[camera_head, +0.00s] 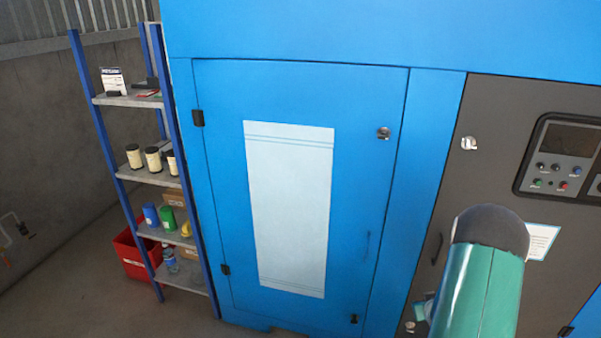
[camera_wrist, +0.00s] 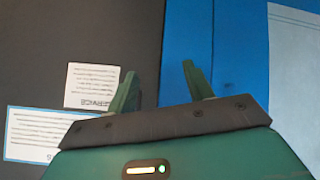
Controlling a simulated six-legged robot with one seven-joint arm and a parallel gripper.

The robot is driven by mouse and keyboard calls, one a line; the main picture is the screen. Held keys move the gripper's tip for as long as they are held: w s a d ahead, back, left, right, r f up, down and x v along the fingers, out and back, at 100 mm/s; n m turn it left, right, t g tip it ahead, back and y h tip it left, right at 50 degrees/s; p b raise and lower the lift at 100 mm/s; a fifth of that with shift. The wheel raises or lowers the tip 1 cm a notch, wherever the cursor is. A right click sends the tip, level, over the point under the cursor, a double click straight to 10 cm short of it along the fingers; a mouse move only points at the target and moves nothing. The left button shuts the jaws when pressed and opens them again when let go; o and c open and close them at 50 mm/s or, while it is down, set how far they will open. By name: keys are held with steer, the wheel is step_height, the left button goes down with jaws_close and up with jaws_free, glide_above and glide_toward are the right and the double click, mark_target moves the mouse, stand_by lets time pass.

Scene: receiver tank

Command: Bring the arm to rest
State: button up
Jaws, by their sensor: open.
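My gripper (camera_wrist: 159,67) shows in the wrist view with its two green fingers apart and nothing between them. It faces the front of a large cabinet, where a dark grey panel (camera_wrist: 110,30) meets a blue panel (camera_wrist: 235,60). In the head view my green arm with a dark rounded cap stands at the lower right, in front of the dark grey panel (camera_head: 485,120). The gripper's fingers cannot be made out there; the arm hides part of the panel.
A blue cabinet door (camera_head: 365,190) with a pale panel (camera_head: 290,210) is shut. A control panel (camera_head: 565,155) sits at the right. A blue-framed shelf rack (camera_head: 130,100) with jars and bottles stands at the left, near a red crate (camera_head: 130,255). Floor shows at lower left.

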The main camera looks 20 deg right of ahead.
steer(key=w+a+r, duration=0.2)
steer(key=a+r, duration=0.2)
steer(key=r, duration=0.3)
steer(key=w+a+r, duration=0.2)
steer(key=a+r, duration=0.2)
steer(key=r, duration=0.3)
steer(key=s+a+r+g+y, duration=0.1)
steer(key=s+a+r+y, duration=0.15)
steer(key=a+r, duration=1.1)
steer(key=s+a+r+n+y, duration=0.1)
steer(key=s+a+r, duration=0.4)
steer(key=s+a, duration=0.4)
steer(key=s+a+r+n+g+y, duration=0.1)
steer(key=s+a+r, duration=0.4)
steer(key=s+a, duration=0.5)
steer(key=shift+s+g, duration=0.15)
steer(key=shift+g, duration=0.15)
steer(key=shift+y, duration=0.25)
steer(key=c, duration=0.3)
steer(key=shift+d, duration=0.1)
steer(key=shift+c, duration=0.2)
steer(key=shift+d, duration=0.2)
